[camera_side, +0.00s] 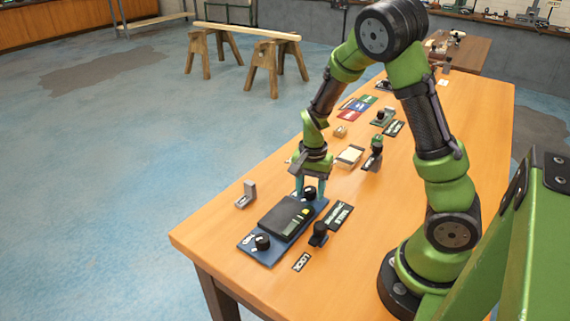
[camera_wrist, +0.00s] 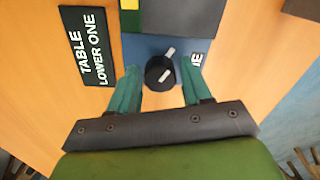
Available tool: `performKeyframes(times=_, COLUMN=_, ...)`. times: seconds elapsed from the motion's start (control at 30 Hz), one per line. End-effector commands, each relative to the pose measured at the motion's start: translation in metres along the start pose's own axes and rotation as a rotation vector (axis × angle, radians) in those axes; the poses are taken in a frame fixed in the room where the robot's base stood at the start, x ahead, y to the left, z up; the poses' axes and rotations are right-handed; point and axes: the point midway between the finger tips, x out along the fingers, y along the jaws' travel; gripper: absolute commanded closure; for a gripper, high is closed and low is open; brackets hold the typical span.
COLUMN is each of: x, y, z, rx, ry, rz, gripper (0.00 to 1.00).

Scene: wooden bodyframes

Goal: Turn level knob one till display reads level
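A blue panel (camera_side: 272,252) lies on the wooden table and carries a dark display box (camera_side: 287,217) between two black knobs. The far knob (camera_side: 309,193) also shows in the wrist view (camera_wrist: 158,72), with a white pointer tilted to the upper right and a partly covered label ending in "NE" beside it. The near knob (camera_side: 262,242) stands at the panel's front end. My gripper (camera_wrist: 160,72) is open, pointing down, with one teal finger on each side of the far knob and visible gaps to it. The display's reading is too small to make out.
A "TABLE LOWER ONE" plate (camera_wrist: 86,45) lies beside the panel. A black knob-like part (camera_side: 319,234) and a "LOCK" label (camera_side: 301,262) are to the panel's right. A grey bracket (camera_side: 246,194) stands left. Several other parts and labels lie farther back.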

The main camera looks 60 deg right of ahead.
Motion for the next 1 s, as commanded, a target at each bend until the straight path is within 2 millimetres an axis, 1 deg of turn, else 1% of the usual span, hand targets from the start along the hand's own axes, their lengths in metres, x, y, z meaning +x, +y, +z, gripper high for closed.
performKeyframes(times=0.03, x=-0.0002, y=-0.0001, z=-0.0001, rx=0.000, ry=0.000, rz=0.000, gripper=0.59)
performKeyframes(times=0.27, x=-0.0004, y=-0.0001, z=-0.0001, rx=0.000, ry=0.000, rz=0.000, gripper=0.95)
performKeyframes(times=0.37, x=-0.0005, y=0.0000, z=-0.0003, rx=-0.018, ry=0.000, rz=0.000, gripper=0.95)
performKeyframes(times=0.63, x=-0.0008, y=0.0000, z=-0.0009, rx=-0.273, ry=0.001, rz=-0.002, gripper=0.95)
performKeyframes(times=0.73, x=-0.0009, y=-0.0003, z=-0.0004, rx=-0.300, ry=0.001, rz=-0.001, gripper=0.95)
performKeyframes(times=0.93, x=-0.0009, y=-0.0004, z=-0.0004, rx=-0.298, ry=0.001, rz=-0.001, gripper=0.95)
performKeyframes(times=0.97, x=-0.0010, y=-0.0004, z=-0.0004, rx=-0.298, ry=0.001, rz=-0.001, gripper=0.64)
performKeyframes(times=1.0, x=-0.0010, y=-0.0004, z=-0.0004, rx=-0.298, ry=0.001, rz=-0.001, gripper=0.57)
